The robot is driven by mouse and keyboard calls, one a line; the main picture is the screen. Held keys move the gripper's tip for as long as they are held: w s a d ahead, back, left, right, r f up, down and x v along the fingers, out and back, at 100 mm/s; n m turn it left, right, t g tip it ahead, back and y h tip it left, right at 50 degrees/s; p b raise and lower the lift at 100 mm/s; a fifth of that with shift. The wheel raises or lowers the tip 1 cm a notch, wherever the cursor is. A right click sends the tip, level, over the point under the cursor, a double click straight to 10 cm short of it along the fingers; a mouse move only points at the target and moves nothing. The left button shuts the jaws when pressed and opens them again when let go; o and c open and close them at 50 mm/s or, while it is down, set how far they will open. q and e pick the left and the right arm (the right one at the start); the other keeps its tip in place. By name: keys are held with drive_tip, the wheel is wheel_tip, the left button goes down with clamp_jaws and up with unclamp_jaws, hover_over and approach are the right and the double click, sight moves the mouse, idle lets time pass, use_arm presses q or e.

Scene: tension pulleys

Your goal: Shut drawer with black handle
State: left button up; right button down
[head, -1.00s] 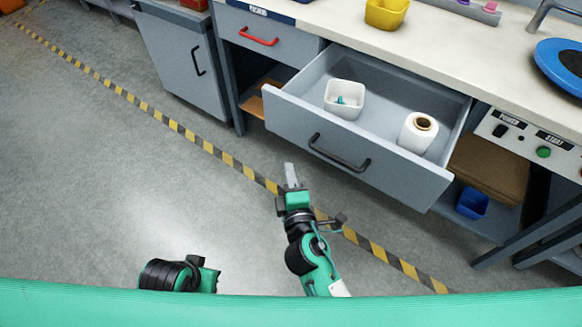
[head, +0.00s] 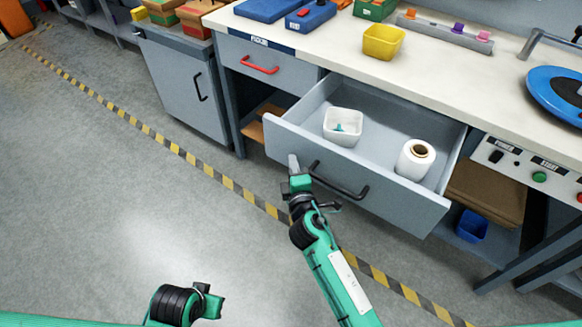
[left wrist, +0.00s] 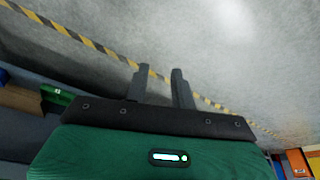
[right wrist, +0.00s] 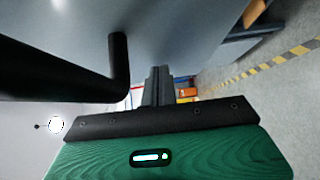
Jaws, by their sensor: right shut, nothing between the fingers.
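The drawer with the black handle (head: 340,181) is pulled out under the counter, with its grey front (head: 405,200) facing me. Inside it are a white square container (head: 343,127) with a small teal item and a white roll (head: 415,160). My right gripper (head: 293,162) is shut and empty at the drawer front, left of the handle; whether it touches the front I cannot tell. In the right wrist view the black handle (right wrist: 119,65) is close beside the shut fingers (right wrist: 158,85). My left gripper (left wrist: 160,85) is open and empty over the floor.
A closed drawer with a red handle (head: 260,66) is at the left. A cabinet (head: 186,73) stands beyond it. The counter (head: 340,45) holds a yellow bin (head: 382,42) and a blue round plate (head: 558,93). The floor on the left is open.

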sight(347, 115)
use_arm(q)
drive_tip(key=shift+r, duration=0.1)
